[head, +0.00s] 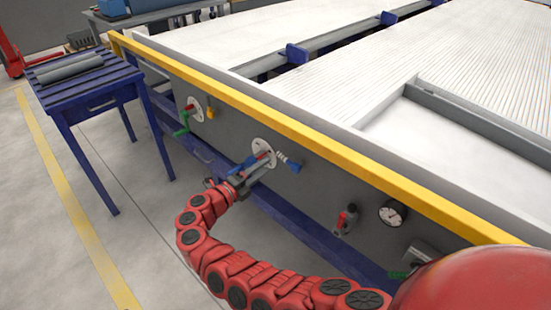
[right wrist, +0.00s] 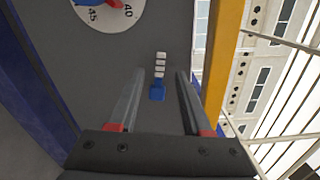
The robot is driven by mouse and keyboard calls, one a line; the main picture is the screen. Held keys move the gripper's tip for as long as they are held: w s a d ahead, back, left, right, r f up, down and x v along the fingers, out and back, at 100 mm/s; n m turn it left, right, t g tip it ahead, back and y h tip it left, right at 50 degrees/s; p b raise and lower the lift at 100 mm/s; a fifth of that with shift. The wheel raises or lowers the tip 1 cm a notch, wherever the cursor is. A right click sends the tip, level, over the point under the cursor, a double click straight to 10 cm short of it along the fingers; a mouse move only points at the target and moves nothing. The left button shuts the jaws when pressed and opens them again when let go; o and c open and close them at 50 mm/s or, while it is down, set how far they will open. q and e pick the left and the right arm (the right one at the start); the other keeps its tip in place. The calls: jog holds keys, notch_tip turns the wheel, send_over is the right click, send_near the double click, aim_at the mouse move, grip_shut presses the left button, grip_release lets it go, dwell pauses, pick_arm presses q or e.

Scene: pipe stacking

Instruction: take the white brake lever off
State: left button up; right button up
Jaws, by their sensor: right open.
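The likely brake lever (head: 287,162) is a small piece with white bands and a blue end on the grey side panel, just right of a white round dial. It also shows in the right wrist view (right wrist: 158,72), a row of white segments above a blue part. My right gripper (head: 260,170) is in front of the panel, below the dial. In the right wrist view my right gripper (right wrist: 160,74) is open, its two fingers framing the lever with gaps on both sides. Nothing is held. My left gripper is out of view.
The white dial (head: 262,146) carries a red and blue handle. A green and red valve handle (head: 186,118) is further left, a gauge (head: 392,212) to the right. A yellow rail (head: 300,145) runs above the panel. A blue table (head: 85,80) stands left.

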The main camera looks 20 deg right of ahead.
jog(key=v, duration=0.9)
jog(key=shift+s+a, duration=0.15)
jog(key=shift+a, duration=0.05)
dwell(0.5)
